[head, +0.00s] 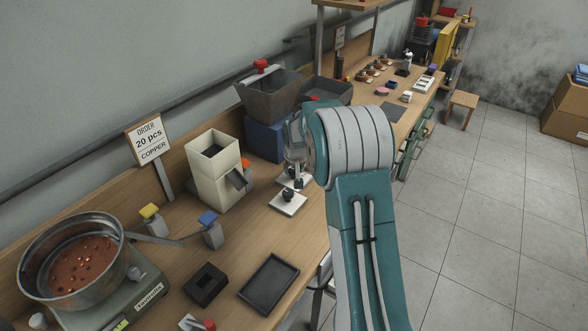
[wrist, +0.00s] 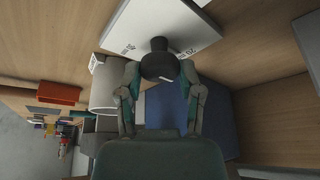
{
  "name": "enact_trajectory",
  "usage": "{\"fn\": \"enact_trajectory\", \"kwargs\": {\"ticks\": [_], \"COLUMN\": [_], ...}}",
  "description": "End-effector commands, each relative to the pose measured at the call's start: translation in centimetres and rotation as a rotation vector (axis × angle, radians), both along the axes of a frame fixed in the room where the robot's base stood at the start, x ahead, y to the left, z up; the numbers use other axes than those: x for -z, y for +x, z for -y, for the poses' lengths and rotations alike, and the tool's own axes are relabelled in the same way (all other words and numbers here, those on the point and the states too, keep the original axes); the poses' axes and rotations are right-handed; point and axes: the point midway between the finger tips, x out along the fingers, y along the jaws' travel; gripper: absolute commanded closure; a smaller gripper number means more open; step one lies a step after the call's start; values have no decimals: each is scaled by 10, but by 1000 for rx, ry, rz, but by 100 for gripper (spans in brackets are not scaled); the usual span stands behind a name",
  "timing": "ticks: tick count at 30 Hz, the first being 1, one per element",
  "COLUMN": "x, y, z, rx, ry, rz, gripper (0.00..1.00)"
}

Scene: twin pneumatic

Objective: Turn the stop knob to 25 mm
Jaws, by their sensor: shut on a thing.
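The black stop knob (wrist: 160,60) stands on a white plate (wrist: 190,28) with small dark markings in the wrist view. A pale line shows on the knob's near edge. My gripper (wrist: 162,76) is shut on the knob, one fingertip on each side. In the head view my gripper (head: 295,160) is over the bench, and my arm hides part of the area. A white plate (head: 288,206) with a black knob lies just in front of it there.
A cream box with a chute (head: 213,175) stands left of my gripper. A blue block (head: 265,140) with a dark hopper (head: 268,92) is behind it. A black tray (head: 268,284) and a metal pan (head: 70,260) of copper pieces are nearer.

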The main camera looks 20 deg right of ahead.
Motion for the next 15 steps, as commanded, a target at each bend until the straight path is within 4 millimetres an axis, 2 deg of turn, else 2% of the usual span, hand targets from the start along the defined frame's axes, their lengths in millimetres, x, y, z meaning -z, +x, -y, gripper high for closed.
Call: {"fn": "enact_trajectory", "kwargs": {"ticks": [8,15], "x": [3,4], "y": [-1,0], "z": [-2,-3], "rx": [159,367], "ry": [-1,0], "rz": [-6,-7], "gripper": [100,100]}}
